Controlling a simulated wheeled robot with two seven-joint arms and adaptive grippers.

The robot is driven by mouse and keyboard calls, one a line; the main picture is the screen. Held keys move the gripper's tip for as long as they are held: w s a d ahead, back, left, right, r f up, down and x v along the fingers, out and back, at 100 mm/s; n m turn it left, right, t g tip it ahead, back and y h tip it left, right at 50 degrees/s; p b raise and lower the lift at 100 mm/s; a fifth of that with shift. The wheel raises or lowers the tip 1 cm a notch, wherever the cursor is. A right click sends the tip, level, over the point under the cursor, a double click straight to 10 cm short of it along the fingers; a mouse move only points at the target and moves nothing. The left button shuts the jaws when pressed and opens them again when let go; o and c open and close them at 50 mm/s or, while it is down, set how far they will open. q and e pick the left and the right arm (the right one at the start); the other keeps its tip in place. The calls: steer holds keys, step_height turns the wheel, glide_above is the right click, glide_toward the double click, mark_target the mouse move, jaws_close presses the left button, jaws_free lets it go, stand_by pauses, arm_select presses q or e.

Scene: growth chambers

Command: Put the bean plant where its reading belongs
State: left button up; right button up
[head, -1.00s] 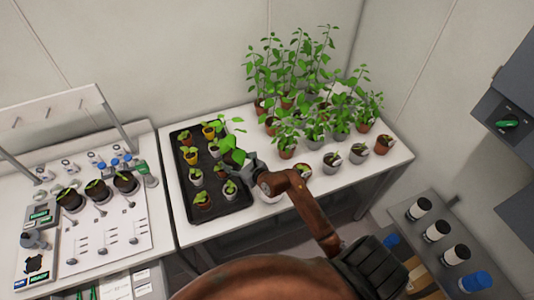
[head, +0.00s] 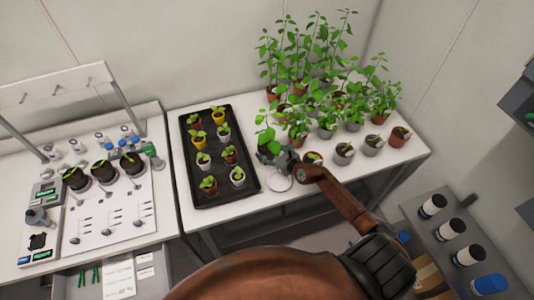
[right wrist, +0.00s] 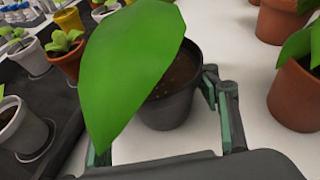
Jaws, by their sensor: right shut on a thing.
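My right gripper (head: 279,156) is shut on a dark grey pot (right wrist: 168,106) with a green-leaved plant in it. In the right wrist view, the fingers stand on both sides of the pot, and one large leaf (right wrist: 135,70) covers part of it and the left finger. In the head view, the held plant (head: 265,136) is upright at the front left of the tall leafy plants (head: 305,60), right of the black tray (head: 222,194). I cannot tell whether its pot touches the table. My left gripper is not in view.
The tray holds several seedlings in yellow, white and terracotta pots. Small pots (head: 344,153) stand right of my gripper, close by. The left bench carries three dark pots (head: 104,171) and a meter with green displays (head: 46,192). Bottles (head: 468,256) stand at the lower right.

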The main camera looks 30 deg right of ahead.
steer(key=shift+f, duration=0.25)
steer(key=o, duration=1.6)
steer(key=shift+c, duration=0.2)
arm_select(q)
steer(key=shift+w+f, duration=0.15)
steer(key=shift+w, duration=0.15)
arm_select(e)
steer(key=shift+r, duration=0.2)
steer(key=shift+s+r, duration=0.1)
steer(key=shift+s, duration=0.2)
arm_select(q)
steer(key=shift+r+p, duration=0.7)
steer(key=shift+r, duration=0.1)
arm_select(e)
steer(key=v, duration=1.1)
steer(key=shift+s+d+r, duration=0.1)
steer(key=shift+s, duration=0.05)
